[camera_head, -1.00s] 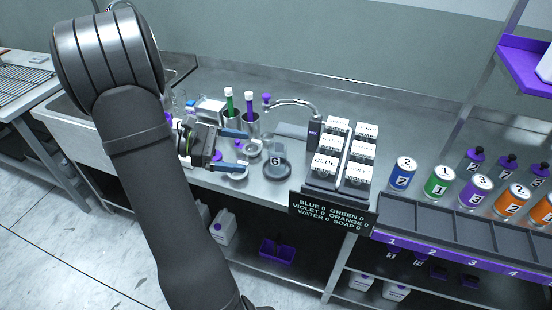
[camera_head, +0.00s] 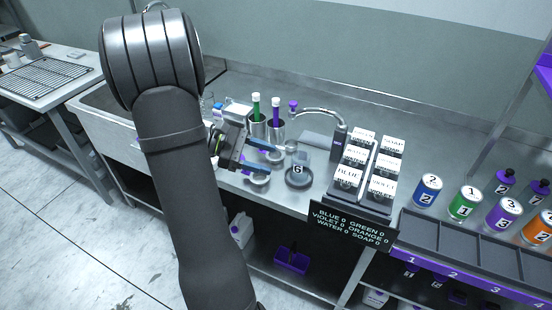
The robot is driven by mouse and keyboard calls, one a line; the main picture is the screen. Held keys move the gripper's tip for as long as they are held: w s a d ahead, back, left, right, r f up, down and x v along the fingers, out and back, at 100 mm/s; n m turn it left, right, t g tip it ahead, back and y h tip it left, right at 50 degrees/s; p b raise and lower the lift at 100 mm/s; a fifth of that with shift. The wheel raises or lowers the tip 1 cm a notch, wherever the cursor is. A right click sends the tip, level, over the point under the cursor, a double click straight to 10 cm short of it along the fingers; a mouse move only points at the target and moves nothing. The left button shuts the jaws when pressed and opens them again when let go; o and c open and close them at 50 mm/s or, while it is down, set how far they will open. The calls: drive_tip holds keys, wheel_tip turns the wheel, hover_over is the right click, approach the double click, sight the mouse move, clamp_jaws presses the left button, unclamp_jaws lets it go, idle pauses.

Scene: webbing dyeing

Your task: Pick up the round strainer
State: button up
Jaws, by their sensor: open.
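My gripper (camera_head: 273,160) is open, with two blue fingers pointing right, low over the steel counter (camera_head: 318,200). Several small round metal items lie around the fingers. One pale round dish-like item (camera_head: 257,180) shows just below the lower finger. Another round item (camera_head: 275,157) shows between the fingers. I cannot tell for sure which of these is the round strainer, as the fingers partly cover them and they are small. Nothing is visibly gripped.
Behind are metal cups with a green-and-white tube (camera_head: 256,105) and a purple tube (camera_head: 276,112), and a curved tap (camera_head: 322,112). A rack of labelled white-topped boxes (camera_head: 347,176) stands to the right.

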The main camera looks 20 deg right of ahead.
drive_tip(key=w+d+f+m+t+y, duration=0.1)
drive_tip(key=d+f+m+y, duration=0.1)
drive_tip(key=m+y, duration=0.3)
drive_tip(key=m+t+y, duration=0.5)
drive_tip(key=m+t, duration=0.4)
drive_tip(key=m, duration=0.7)
approach(279, 149)
drive_tip(key=f, duration=0.1)
drive_tip(key=w+d+f, duration=0.1)
drive_tip(key=shift+w+d+f, duration=0.15)
drive_tip(key=shift+d+f, duration=0.15)
drive_tip(key=shift+f, duration=0.05)
drive_tip(key=shift+s+a+x, duration=0.1)
drive_tip(key=shift+a+x, duration=0.1)
drive_tip(key=shift+x, duration=1.15)
drive_tip(key=shift+s+a+x, duration=0.15)
drive_tip(key=shift+a+x, duration=0.05)
drive_tip(key=shift+x, duration=1.15)
drive_tip(key=shift+f, duration=0.15)
drive_tip(key=c, duration=1.1)
